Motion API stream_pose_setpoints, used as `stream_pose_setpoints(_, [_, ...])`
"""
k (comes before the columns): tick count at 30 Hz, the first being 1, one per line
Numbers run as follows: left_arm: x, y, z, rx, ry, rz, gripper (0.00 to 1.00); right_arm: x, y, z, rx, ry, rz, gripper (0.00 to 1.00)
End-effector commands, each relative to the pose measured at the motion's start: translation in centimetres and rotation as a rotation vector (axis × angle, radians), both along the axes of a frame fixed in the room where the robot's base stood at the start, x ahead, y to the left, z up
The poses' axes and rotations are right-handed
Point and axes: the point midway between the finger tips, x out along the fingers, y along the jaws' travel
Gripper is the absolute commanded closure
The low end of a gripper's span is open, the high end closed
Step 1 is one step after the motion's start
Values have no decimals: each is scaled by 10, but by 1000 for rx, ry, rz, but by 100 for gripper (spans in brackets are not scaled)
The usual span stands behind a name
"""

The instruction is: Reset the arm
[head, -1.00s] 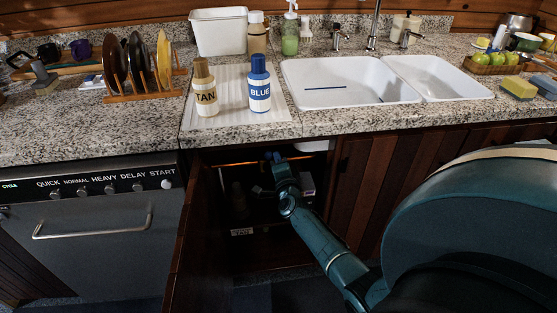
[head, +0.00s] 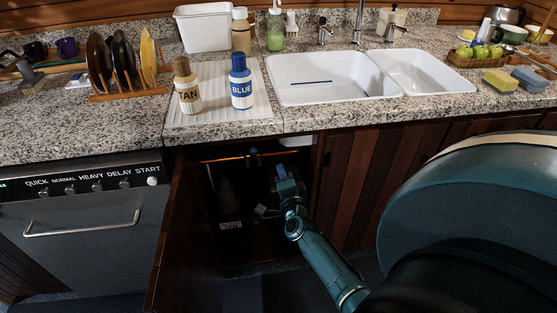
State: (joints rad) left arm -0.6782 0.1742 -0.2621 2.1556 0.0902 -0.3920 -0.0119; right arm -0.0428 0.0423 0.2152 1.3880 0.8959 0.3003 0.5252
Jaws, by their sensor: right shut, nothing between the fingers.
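My right arm (head: 325,258) reaches from the lower right to the open cabinet under the sink. My right gripper (head: 281,170) is at the cabinet opening, below the counter edge, shut and holding nothing. Its fingertips are small and dark against the shadowed interior. My left gripper is not in view.
The cabinet door (head: 184,240) stands open left of my right arm. Dim items and a small label (head: 230,225) show inside. Above, a tan bottle (head: 187,88) and a blue bottle (head: 241,85) stand on a white drainboard (head: 212,105) beside the double sink (head: 330,92).

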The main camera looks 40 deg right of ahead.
Motion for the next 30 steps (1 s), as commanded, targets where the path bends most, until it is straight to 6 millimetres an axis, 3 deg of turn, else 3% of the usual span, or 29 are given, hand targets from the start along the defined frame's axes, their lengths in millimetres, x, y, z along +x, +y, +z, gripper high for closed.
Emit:
stream_pose_setpoints(4, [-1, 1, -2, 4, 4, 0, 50, -11, 5, 0, -1, 0, 0, 100])
stream_pose_setpoints(11, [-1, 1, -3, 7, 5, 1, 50, -12, 6, 1, -2, 0, 2, 100])
stream_pose_setpoints(14, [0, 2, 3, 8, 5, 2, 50, -16, 19, 4, -55, 35, 52, 100])
stream_pose_setpoints(17, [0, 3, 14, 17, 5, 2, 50, -29, 57, 12, -222, 139, 203, 100])
stream_pose_setpoints(19, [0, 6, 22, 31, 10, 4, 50, -47, 97, 16, -395, 239, 353, 100])
stream_pose_setpoints(24, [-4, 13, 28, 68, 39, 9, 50, -117, 188, 19, -833, 454, 713, 100])
stream_pose_setpoints(27, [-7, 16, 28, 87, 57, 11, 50, -159, 222, 23, -1041, 536, 870, 100])
stream_pose_setpoints(30, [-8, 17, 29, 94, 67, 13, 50, -188, 241, 27, -1185, 585, 969, 100])
